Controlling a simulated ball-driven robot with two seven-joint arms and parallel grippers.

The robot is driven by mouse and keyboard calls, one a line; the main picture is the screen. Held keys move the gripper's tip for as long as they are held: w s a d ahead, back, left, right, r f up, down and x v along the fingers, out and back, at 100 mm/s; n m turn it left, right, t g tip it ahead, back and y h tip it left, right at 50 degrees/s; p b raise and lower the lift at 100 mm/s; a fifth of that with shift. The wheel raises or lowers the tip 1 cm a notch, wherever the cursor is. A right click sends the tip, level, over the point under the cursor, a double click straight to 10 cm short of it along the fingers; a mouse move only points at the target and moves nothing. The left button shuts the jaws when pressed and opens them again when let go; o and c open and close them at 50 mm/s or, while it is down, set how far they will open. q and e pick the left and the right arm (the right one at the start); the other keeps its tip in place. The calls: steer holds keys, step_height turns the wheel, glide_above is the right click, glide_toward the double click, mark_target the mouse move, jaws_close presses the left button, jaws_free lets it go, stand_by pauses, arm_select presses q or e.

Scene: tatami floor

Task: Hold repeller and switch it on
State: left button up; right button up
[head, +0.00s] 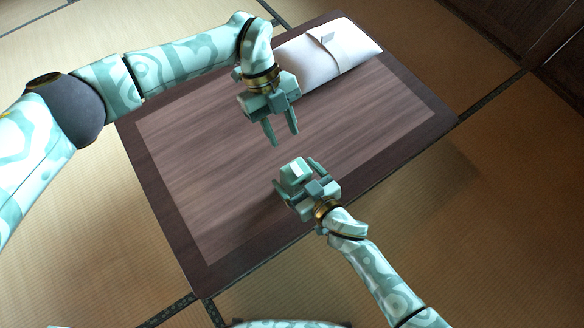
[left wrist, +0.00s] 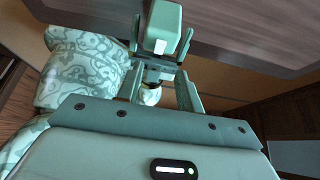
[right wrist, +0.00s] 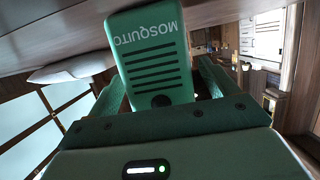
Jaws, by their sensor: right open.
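The repeller (head: 293,174) is a green box over the near part of the table. In the right wrist view the repeller (right wrist: 152,62) shows the word MOSQUITO, dark slots and a dark round spot low on its face. My right gripper (head: 299,177) is open, with its fingers on either side of the repeller; I cannot tell whether they touch it. My left gripper (head: 285,139) is open and empty, just beyond the repeller, fingers pointing down. In the left wrist view the repeller (left wrist: 163,22) shows a small white patch on its lower edge.
A low dark wooden table (head: 190,235) lies beneath both grippers. A white pillow-like item (head: 328,53) with a band and small tag lies at its far edge. The rest of the tabletop is clear. Tatami floor (head: 500,200) surrounds the table.

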steer(key=shift+x, duration=1.3)
steer(key=c, duration=1.2)
arm_select(q)
steer(key=c, duration=0.4)
arm_select(e)
steer(key=shift+o, duration=0.2)
arm_select(q)
steer(key=s+d+f+h, duration=0.1)
steer(key=s+d, duration=0.1)
steer(key=s+d+f+h, duration=0.1)
steer(key=s+d+h, duration=0.1)
steer(key=s+d+f+h, duration=0.1)
steer(key=s+d, duration=0.1)
steer(key=shift+s+d+n+g+h, duration=0.25)
steer(key=shift+s+n+g+h, duration=0.05)
steer(key=shift+s+n, duration=0.1)
jaws_close()
steer(key=s+a+f+n+t+h, duration=0.1)
steer(key=s+a+n+t+h, duration=0.1)
steer(key=a+n+t, duration=0.4)
steer(key=s+a+f+n+t+h, duration=0.1)
steer(key=s+a+n+t+h, duration=0.1)
steer(key=a+n+t, duration=0.5)
steer(key=n+t, duration=0.1)
steer(key=n, duration=0.1)
steer(key=shift+f+n+t, duration=0.15)
steer(key=shift+n+t, duration=0.15)
steer(key=shift+n, duration=0.1)
